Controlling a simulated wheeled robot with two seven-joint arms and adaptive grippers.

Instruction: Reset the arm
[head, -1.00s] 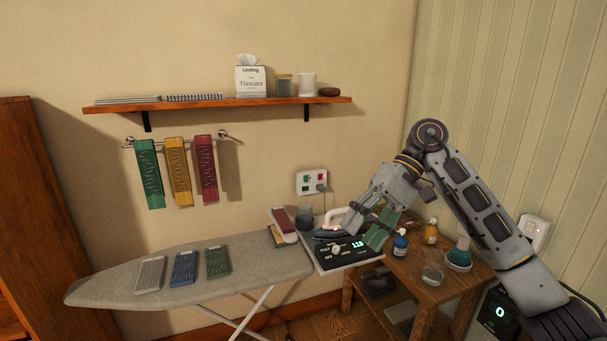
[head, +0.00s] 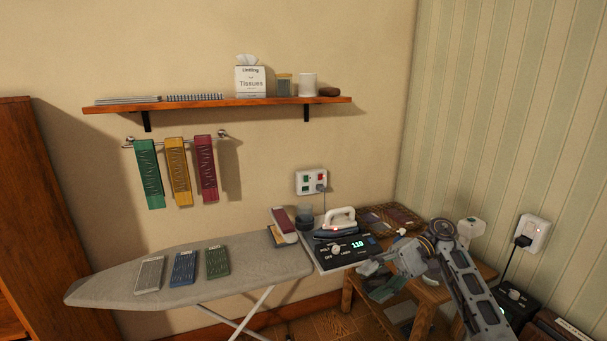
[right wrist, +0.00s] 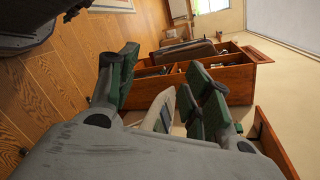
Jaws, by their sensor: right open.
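My right arm comes in from the lower right in the head view. Its gripper (head: 376,280) is low over the small wooden side table (head: 347,293), just right of the iron's control panel (head: 335,262). The gripper is open, with nothing visible between its fingers. The right wrist view shows its green-padded fingers (right wrist: 168,92) spread apart, with floor and wooden furniture beyond. My left arm and gripper are not in the head view.
An iron (head: 340,219) with a pale handle stands on the panel by the ironing board (head: 105,285). Several cloth-like swatches lie on the board or hang from a rail (head: 222,134). A shelf (head: 220,102) is above. A woven tray (head: 385,217) sits behind my gripper.

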